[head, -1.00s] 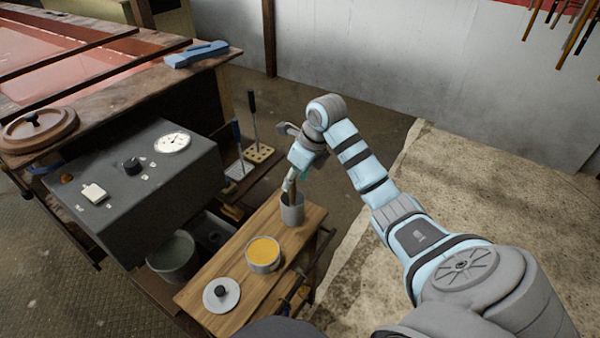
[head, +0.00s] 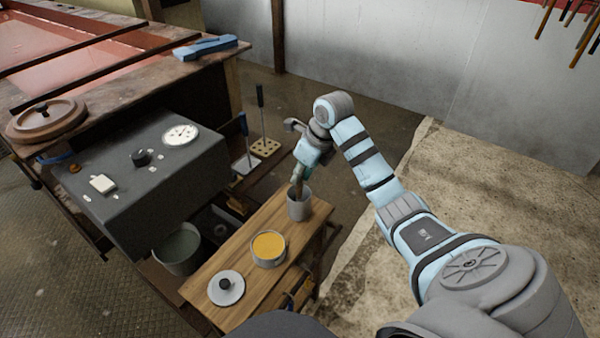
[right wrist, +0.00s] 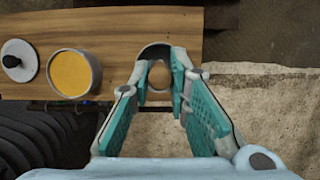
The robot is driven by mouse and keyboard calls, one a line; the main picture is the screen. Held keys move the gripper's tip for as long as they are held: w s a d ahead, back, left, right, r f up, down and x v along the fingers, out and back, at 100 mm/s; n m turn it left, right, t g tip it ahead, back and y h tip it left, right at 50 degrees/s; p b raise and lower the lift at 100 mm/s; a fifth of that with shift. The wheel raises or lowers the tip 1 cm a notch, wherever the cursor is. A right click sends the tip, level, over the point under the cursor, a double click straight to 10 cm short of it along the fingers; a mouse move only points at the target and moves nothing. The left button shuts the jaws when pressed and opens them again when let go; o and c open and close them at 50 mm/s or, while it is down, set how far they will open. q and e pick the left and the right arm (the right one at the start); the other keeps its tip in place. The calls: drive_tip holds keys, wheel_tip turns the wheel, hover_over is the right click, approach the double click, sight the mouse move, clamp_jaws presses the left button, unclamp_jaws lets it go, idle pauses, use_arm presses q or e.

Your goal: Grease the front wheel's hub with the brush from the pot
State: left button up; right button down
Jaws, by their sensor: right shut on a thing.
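The pot of yellow grease (head: 268,250) stands open on a narrow wooden bench and also shows in the right wrist view (right wrist: 74,74). A grey cup (head: 299,208) stands at the bench's far end with the brush (head: 298,188) upright in it. My right gripper (head: 299,178) is above the cup, shut on the brush's handle. In the right wrist view the round handle end (right wrist: 159,75) sits between the fingertips; the bristles are hidden in the cup. The front wheel cannot be made out. My left gripper is out of view.
A grey lid with a black knob (head: 226,287) lies on the bench near the pot. A dark control box with a gauge (head: 180,135) and a bucket (head: 177,248) are to the left. Upright tools (head: 262,120) stand behind. Open floor lies to the right.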

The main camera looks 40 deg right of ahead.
wheel_tip(320, 180, up, 10)
drive_tip(key=p, duration=0.9)
drive_tip(key=shift+r, duration=0.15)
drive_tip(key=shift+f, duration=0.2)
